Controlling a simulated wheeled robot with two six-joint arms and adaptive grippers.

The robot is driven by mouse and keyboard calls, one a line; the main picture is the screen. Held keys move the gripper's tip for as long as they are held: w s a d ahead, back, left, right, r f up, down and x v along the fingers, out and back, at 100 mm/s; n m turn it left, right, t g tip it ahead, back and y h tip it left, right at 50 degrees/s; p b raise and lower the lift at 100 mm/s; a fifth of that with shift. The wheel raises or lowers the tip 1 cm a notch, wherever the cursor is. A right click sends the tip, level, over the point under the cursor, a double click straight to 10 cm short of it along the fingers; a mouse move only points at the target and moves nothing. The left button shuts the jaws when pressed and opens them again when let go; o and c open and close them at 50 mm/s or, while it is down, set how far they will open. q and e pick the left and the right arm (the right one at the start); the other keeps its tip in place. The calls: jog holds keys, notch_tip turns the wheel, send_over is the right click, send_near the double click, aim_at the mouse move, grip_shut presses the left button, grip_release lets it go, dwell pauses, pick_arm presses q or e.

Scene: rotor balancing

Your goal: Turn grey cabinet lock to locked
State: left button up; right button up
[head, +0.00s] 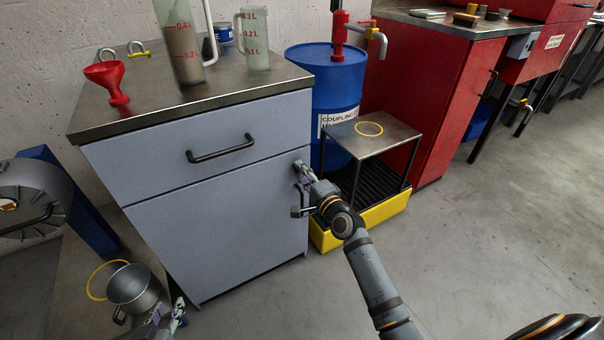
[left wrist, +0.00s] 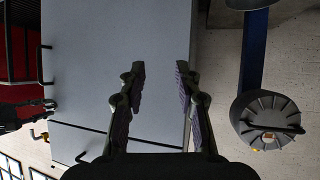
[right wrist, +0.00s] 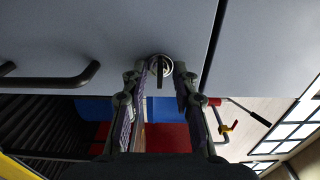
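The grey cabinet (head: 230,230) has a drawer above a door. Its lock (right wrist: 168,66) is a round silver face with a dark narrow tab, near the door's upper right corner. In the right wrist view the tab runs up and down the picture, roughly along the drawer-door gap. My right gripper (head: 303,170) is at the lock, its fingers open on either side of the tab (right wrist: 160,74); I see gaps between the tab and both fingers. In the head view the gripper hides the lock. My left gripper (left wrist: 160,72) is open and empty, low in front of the cabinet.
The door handle (right wrist: 50,79) is close to my right gripper. A steel pot (head: 130,287) stands on the floor at the left. A yellow-based stand (head: 385,215) and blue drum (head: 335,85) are right of the cabinet. A funnel (head: 108,75) and jugs stand on top.

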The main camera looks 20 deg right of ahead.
grip_shut()
